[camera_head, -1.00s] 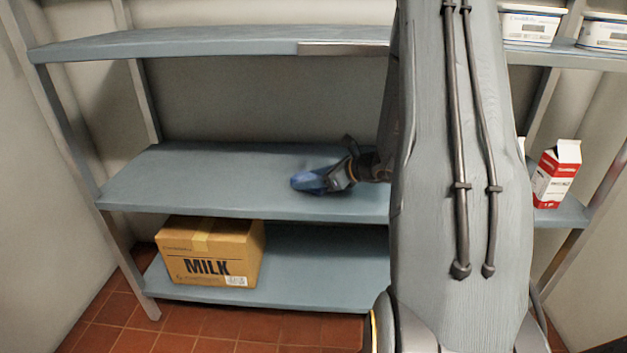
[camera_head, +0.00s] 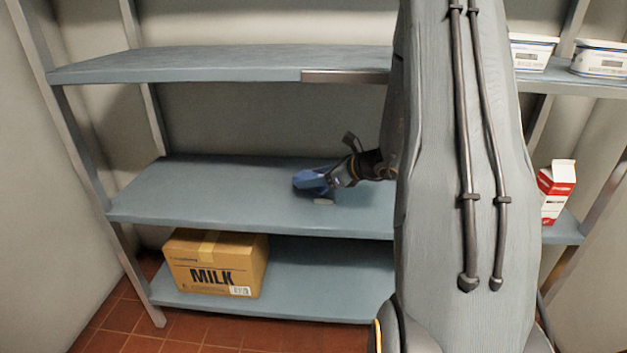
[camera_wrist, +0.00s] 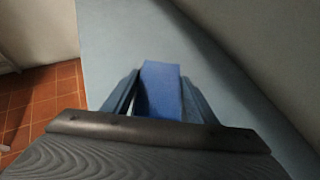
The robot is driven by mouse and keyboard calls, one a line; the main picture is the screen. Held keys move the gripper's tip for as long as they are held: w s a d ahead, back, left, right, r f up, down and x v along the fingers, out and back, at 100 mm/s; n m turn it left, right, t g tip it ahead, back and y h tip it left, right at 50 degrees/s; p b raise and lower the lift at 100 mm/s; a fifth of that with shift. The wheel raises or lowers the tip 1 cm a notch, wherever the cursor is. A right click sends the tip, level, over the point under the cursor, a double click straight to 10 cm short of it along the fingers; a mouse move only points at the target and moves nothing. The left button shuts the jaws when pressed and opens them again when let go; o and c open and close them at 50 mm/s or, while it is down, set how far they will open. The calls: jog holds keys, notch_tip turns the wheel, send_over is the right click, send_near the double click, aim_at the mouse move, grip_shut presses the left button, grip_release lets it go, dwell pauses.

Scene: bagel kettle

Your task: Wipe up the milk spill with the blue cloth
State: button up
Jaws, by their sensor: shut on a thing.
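The blue cloth (camera_head: 311,182) is held in my gripper (camera_head: 328,180) over the middle shelf (camera_head: 220,205). In the wrist view the cloth (camera_wrist: 160,88) is a bright blue, folded strip between the two fingers of my gripper (camera_wrist: 160,95). I cannot tell whether the cloth touches the shelf. Part of the shelf is hidden behind my arm.
A cardboard milk box (camera_head: 215,264) sits on the bottom shelf. A red and white carton (camera_head: 556,193) stands at the right on the middle level. White tubs (camera_head: 600,58) stand on the upper right shelf. The upper shelf (camera_head: 220,64) overhangs behind. The middle shelf's left is clear.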

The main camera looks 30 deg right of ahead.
jog(key=shift+r, duration=0.1)
jog(key=shift+r+p, duration=1.05)
jog(key=shift+r, duration=0.4)
jog(key=shift+f, duration=0.1)
